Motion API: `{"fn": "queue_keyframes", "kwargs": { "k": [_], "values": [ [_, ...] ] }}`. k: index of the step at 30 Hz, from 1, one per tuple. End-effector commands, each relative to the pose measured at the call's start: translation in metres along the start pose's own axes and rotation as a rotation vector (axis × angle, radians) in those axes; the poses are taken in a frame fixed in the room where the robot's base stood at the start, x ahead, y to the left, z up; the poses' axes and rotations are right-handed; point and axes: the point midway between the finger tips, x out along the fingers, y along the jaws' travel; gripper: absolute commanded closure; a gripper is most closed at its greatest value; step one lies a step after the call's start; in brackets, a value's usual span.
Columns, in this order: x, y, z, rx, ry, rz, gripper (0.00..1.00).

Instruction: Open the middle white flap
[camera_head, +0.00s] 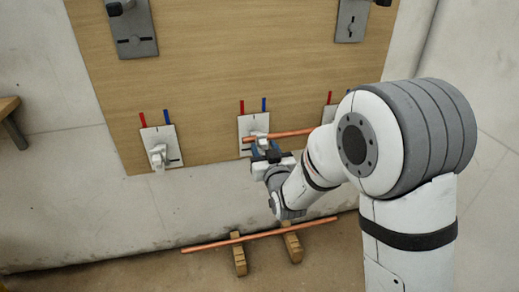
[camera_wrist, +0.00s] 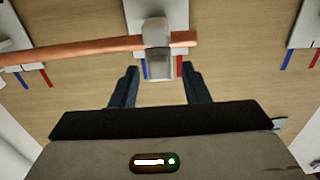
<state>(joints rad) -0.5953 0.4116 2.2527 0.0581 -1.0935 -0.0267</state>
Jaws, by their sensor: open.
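The middle white plate (camera_head: 246,125) on the wooden board carries a small white clip with a flap (camera_head: 262,122). In the wrist view the flap (camera_wrist: 157,32) crosses in front of a copper pipe (camera_wrist: 80,48) and appears shut over it. The pipe also shows in the head view (camera_head: 292,134), extending right from the clip. My gripper (camera_head: 268,150) is just below the clip. In the wrist view my gripper (camera_wrist: 160,72) is open and empty, with one dark finger on each side of the clip's lower part. I cannot tell whether they touch.
A similar white plate with a clip (camera_head: 160,147) is at left; another (camera_head: 329,112) is partly hidden by my arm. Grey brackets (camera_head: 133,30) (camera_head: 352,20) are above. A second copper pipe (camera_head: 255,235) lies across wooden blocks (camera_head: 239,256) on the floor. Left floor is clear.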

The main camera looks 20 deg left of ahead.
Motion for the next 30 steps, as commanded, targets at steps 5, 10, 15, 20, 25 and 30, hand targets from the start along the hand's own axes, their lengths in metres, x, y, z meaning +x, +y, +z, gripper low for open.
{"fn": "queue_keyframes", "kwargs": {
  "k": [5,10,15,20,25,30],
  "values": [
    [0.0,0.0,0.0,0.0,0.0,-0.001,0.7],
    [0.0,-0.001,0.0,0.0,0.001,-0.001,0.84],
    [0.0,-0.001,0.0,0.0,0.001,-0.002,0.97],
    [0.0,-0.002,-0.002,0.0,-0.005,-0.003,1.0],
    [0.001,-0.002,-0.013,-0.001,-0.077,-0.004,1.0],
    [0.003,-0.002,-0.016,-0.001,-0.169,-0.004,1.0]
  ]
}}
